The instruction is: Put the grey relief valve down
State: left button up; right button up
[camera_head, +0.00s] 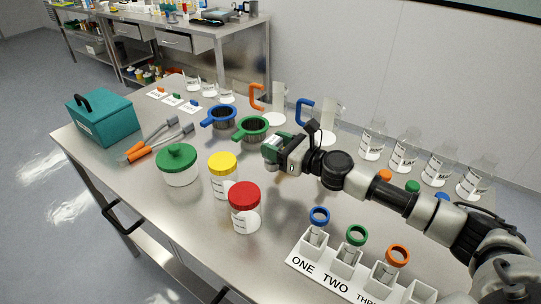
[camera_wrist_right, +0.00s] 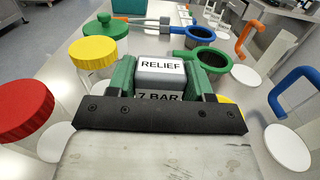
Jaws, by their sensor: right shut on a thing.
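The grey relief valve (camera_wrist_right: 160,74) is a block with a white label reading "RELIEF" and "7 BAR" in the right wrist view. My right gripper (camera_wrist_right: 162,84) is shut on it, with a green finger on each side. In the head view my right gripper (camera_head: 272,152) is over the middle of the table, right of the yellow-lidded jar and in front of the green-rimmed cup. The valve is mostly hidden by the gripper there. Whether it touches the table cannot be told. My left gripper is not in view.
The steel table (camera_head: 150,200) holds a yellow-lidded jar (camera_head: 224,176), a red-lidded jar (camera_head: 245,207), a green-lidded pot (camera_head: 178,165), green (camera_head: 252,128) and blue (camera_head: 218,116) cups, and a teal box (camera_head: 101,117). A numbered rack (camera_head: 345,265) stands at the front right. Flasks (camera_head: 404,152) line the back.

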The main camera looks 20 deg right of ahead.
aim_at(271, 167)
jog(key=shift+w+a+f, duration=0.3)
jog(key=shift+w+a, duration=0.15)
jog(key=shift+a, duration=0.1)
jog(key=shift+f+b, duration=0.65)
jog(key=shift+f, duration=1.3)
jog(key=shift+f, duration=0.1)
jog(key=o, duration=1.2)
jog(key=shift+f, duration=0.1)
jog(key=shift+s, duration=0.1)
jog(key=shift+d, duration=0.15)
